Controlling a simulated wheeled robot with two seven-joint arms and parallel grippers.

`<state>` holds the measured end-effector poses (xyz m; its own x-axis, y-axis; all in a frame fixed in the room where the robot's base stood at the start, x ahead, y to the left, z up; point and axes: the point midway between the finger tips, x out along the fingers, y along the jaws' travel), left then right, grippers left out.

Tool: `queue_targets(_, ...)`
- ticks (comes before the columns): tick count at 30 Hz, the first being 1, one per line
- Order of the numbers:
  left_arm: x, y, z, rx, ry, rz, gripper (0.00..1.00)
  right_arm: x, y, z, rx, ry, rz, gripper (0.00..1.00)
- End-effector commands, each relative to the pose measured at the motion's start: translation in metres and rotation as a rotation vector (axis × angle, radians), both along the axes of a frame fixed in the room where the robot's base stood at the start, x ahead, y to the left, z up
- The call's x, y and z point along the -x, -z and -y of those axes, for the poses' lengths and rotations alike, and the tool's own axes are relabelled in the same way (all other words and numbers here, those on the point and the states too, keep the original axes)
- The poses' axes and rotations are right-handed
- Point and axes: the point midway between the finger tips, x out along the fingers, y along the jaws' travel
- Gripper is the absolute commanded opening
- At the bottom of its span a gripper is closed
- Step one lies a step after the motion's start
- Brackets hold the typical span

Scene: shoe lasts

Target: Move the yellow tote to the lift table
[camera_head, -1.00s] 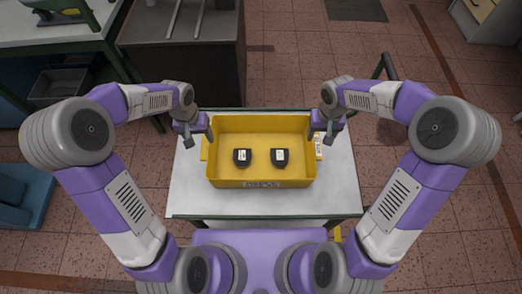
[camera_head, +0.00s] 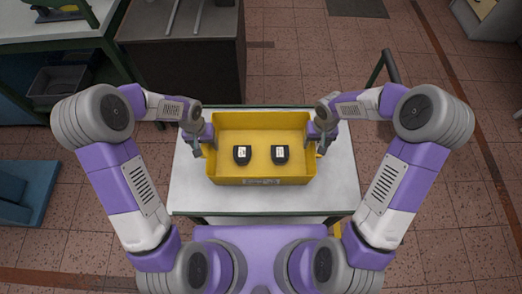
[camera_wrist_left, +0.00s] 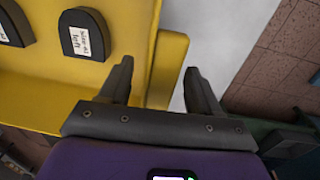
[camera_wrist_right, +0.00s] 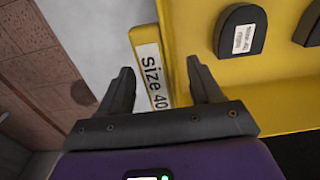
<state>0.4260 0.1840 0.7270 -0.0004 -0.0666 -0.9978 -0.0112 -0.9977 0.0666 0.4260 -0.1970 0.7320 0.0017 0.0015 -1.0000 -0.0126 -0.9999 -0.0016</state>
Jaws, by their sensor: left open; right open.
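The yellow tote (camera_head: 225,180) stands on a white-topped table (camera_head: 187,198) in the head view, with two dark labelled shoe lasts inside. My left gripper (camera_head: 207,146) is open at the tote's left end. In the left wrist view its jaws (camera_wrist_left: 158,75) stand either side of the yellow end wall and side tab (camera_wrist_left: 170,60). My right gripper (camera_head: 319,144) is open at the right end. In the right wrist view its jaws (camera_wrist_right: 162,80) stand either side of the tab with a "size 40" label (camera_wrist_right: 150,75). I cannot tell whether the fingers touch. No table is clearly marked as the lift table.
A dark-sided bench (camera_head: 185,65) stands behind, to the left. A green-framed workbench (camera_head: 60,40) is at far left, with a grey bin (camera_head: 60,88) below. A blue object (camera_head: 25,190) lies at left. A black bar handle (camera_head: 378,70) rises behind the table's right side. Floor at right is open.

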Motion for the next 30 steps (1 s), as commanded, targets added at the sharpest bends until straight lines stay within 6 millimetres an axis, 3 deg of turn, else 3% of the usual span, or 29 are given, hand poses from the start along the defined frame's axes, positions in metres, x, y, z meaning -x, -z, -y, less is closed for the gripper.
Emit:
queue_targets(2,0.0,-0.0002,0.0,0.0,0.0,0.0,0.62,0.0,-0.0001,0.0,0.0,0.0,0.0,0.63)
queue_targets(14,0.0,-0.0005,0.0002,0.0,0.0,0.0,0.0,-0.0001,-0.0004,-0.0003,0.0,0.0,0.0,0.01)
queue_targets(30,-0.0005,-0.0072,0.0008,0.001,0.001,0.001,0.0,-0.0006,-0.0071,-0.001,-0.001,-0.001,0.002,0.0)
